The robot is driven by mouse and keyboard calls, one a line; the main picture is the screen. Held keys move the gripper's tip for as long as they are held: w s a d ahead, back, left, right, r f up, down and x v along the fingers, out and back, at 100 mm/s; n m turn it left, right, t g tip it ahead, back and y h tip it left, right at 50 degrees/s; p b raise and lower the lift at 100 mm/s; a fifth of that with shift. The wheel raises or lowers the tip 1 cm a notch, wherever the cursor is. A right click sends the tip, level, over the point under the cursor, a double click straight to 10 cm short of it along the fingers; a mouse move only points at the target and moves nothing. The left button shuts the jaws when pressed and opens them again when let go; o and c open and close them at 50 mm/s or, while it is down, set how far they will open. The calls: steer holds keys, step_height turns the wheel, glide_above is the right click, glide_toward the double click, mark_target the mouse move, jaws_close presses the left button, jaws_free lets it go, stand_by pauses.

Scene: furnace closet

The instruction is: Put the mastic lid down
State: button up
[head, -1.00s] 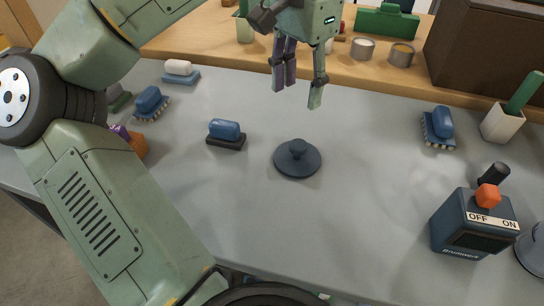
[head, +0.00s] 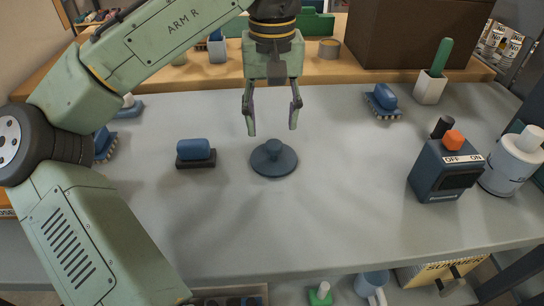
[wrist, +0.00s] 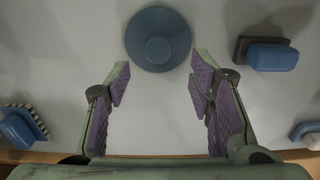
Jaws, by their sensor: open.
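The mastic lid (head: 273,160) is a dark blue-grey disc with a round knob on top. It lies flat on the grey table, knob up. In the wrist view the lid (wrist: 158,20) shows at the top middle, just beyond the fingertips. My gripper (head: 272,130) is open and empty, pointing down above and a little behind the lid. Its purple-padded fingers (wrist: 155,82) are spread wide in the wrist view, with only bare table between them. The gripper does not touch the lid.
Another brush (head: 383,101) lies at the back right. A switch box (head: 446,172) marked OFF and ON and a white container (head: 512,163) stand at the right. The table in front of the lid is clear.

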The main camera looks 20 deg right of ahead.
mark_target(274, 144)
steer(key=f, duration=0.6)
steer(key=shift+s+f, duration=0.25)
steer(key=shift+s, duration=0.1)
steer(key=c, duration=1.1)
steer(key=shift+c, duration=0.2)
steer(key=shift+r, duration=0.1)
steer(key=shift+r, duration=0.45)
step_height(274, 144, up, 2)
steer(key=shift+d+r, duration=0.1)
steer(key=shift+r, duration=0.05)
steer(key=s, duration=0.5)
steer(key=s+d+r+b, duration=0.1)
steer(key=s, duration=0.4)
steer(key=s+d+b, duration=0.1)
steer(key=s, duration=0.5)
steer(key=shift+d+r, duration=0.2)
steer(key=shift+r, duration=0.15)
